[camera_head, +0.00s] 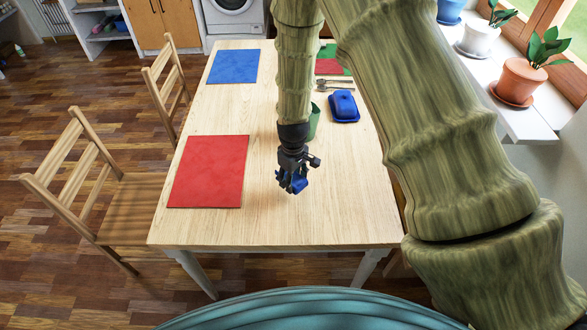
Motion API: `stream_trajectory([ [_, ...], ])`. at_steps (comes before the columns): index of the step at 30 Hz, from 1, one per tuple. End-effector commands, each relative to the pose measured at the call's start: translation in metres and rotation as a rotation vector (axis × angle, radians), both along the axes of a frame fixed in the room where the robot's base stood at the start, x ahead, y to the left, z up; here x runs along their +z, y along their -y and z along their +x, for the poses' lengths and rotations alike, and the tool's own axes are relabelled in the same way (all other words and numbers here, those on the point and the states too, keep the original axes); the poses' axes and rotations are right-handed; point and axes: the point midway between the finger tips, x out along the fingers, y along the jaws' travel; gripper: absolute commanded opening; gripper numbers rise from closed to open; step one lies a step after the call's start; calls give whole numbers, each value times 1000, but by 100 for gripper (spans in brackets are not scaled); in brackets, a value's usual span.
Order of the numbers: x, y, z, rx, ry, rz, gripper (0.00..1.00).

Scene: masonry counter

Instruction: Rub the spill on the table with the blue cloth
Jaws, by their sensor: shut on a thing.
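My gripper (298,170) is over the middle of the near half of the wooden table (290,225). It is shut on a small crumpled blue cloth (298,183). I cannot tell whether the cloth touches the tabletop. No spill shows clearly on the visible wood; my gripper and arm hide part of the table.
A red placemat (208,172) lies left of my gripper, a blue placemat (234,66) farther back. A green cup (314,120) stands just behind my gripper, partly hidden. A blue butter dish (343,106) and cutlery (335,85) lie back right. Two chairs (80,180) stand left.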

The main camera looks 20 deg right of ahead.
Motion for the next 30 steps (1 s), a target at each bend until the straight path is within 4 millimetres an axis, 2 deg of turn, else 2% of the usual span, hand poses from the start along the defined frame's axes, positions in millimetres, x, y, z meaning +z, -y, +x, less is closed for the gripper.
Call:
stream_trajectory([
  [1, 8, 1, 0, -1, 0, 0, 18],
  [10, 31, 2, 0, -5, 0, 0, 18],
  [30, 29, 3, -3, -24, 0, 0, 18],
])
